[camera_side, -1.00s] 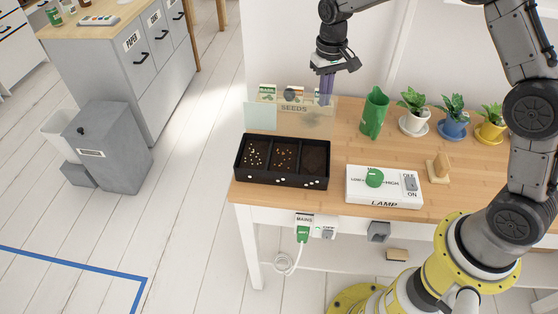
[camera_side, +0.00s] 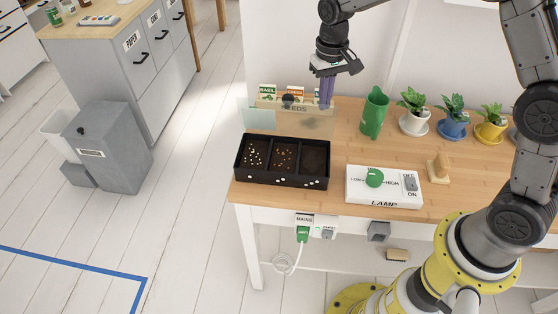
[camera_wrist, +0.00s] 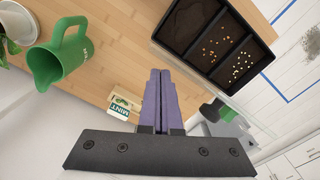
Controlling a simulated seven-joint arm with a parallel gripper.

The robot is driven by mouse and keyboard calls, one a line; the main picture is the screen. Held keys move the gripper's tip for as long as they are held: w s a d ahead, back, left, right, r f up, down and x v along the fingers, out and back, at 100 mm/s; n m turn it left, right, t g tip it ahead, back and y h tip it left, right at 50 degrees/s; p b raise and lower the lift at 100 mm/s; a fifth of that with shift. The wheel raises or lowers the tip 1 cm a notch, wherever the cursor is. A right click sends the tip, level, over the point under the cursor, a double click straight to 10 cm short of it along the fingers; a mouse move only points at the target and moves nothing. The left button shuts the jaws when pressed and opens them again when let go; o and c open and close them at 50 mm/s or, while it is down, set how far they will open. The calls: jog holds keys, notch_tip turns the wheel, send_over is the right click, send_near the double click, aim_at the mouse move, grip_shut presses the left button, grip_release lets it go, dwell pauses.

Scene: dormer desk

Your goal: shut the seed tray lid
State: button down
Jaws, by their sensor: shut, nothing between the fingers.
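The black seed tray (camera_side: 282,178) sits at the desk's left front, its three compartments open to view, two with pale seeds on soil. It also shows at upper right in the wrist view (camera_wrist: 172,36). Its see-through lid (camera_side: 290,126) stands raised at the tray's back edge, with a dark knob (camera_side: 288,100) near its top. My gripper (camera_side: 326,104) is shut and empty, pointing down by the lid's upper right end. I cannot tell whether it touches the lid. Its purple fingers (camera_wrist: 160,74) point toward the tray in the wrist view.
Seed packets (camera_side: 267,92) stand in a holder behind the lid. A green jug (camera_side: 374,114) and potted plants (camera_side: 414,108) stand to the right. A white lamp control box (camera_side: 384,198) lies right of the tray, with a wooden stamp-like block (camera_side: 438,168) beyond it.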

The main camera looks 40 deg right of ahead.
notch_tip(320, 180, up, 7)
jog(key=w+d, duration=0.1)
jog(key=shift+d, duration=0.15)
dwell(0.3)
jog(key=shift+f, duration=0.15)
